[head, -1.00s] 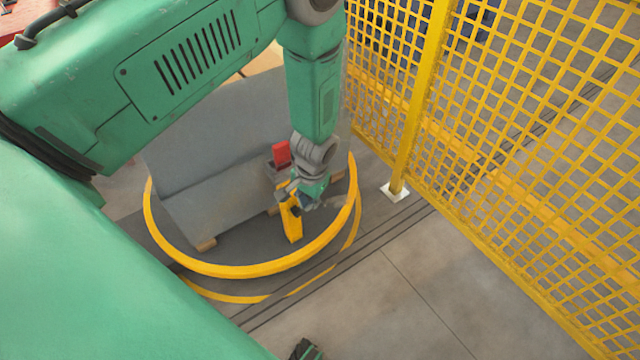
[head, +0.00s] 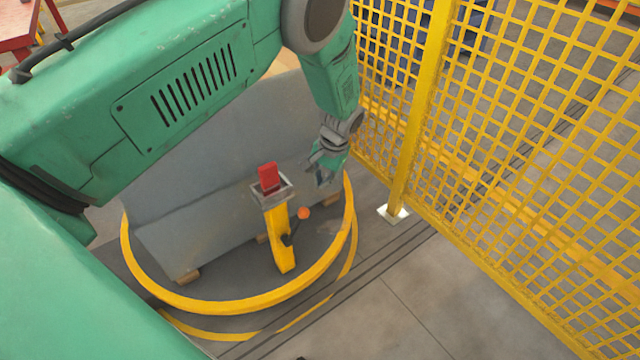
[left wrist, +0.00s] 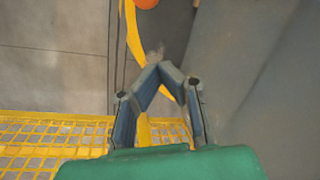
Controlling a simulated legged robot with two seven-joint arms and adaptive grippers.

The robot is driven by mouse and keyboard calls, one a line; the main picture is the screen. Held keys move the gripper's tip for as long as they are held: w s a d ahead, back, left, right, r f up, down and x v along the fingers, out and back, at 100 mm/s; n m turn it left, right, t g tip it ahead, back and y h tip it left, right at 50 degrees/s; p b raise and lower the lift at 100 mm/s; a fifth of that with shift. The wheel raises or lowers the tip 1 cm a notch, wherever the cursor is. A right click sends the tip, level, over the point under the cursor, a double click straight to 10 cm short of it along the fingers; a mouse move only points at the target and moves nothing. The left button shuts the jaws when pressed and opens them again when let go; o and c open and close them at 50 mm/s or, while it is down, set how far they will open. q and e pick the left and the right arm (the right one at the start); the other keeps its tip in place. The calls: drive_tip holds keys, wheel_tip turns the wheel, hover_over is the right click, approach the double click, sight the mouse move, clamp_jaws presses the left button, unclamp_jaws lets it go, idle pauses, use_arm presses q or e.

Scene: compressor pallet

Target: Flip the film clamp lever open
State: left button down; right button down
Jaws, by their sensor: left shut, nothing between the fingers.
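A yellow post (head: 281,240) stands inside the yellow ring, with a grey frame and a red block (head: 268,177) on top. A short dark lever (head: 289,238) on its side ends in an orange ball knob (head: 303,213). The knob also shows, cut off, at the top edge of the left wrist view (left wrist: 146,3). My left gripper (head: 323,180) is right of the red block and above the knob in the picture, apart from both. Its fingertips meet in the left wrist view (left wrist: 158,58), shut and empty. My right gripper is not in view.
A large grey wrapped load (head: 210,190) stands behind the post on wooden supports. The yellow ring (head: 240,302) curves around it. A yellow mesh fence (head: 500,160) with a post (head: 412,120) stands close on the right. The floor at front right is clear.

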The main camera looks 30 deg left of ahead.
sight(296, 226)
use_arm(q)
drive_tip(key=w+b+x, duration=0.1)
drive_tip(key=b+x, duration=0.2)
drive_tip(key=x, duration=0.5)
drive_tip(key=s, duration=0.1)
drive_tip(key=s+r, duration=0.1)
drive_tip(key=s, duration=0.1)
drive_tip(key=s+r, duration=0.1)
drive_tip(key=shift+s+d+p, duration=0.3)
drive_tip(key=shift+r, duration=0.1)
drive_tip(key=shift+s+a+r+p, duration=0.3)
drive_tip(key=shift+s+r+p, duration=0.25)
drive_tip(key=shift+p, duration=0.5)
drive_tip(key=shift+f, duration=0.15)
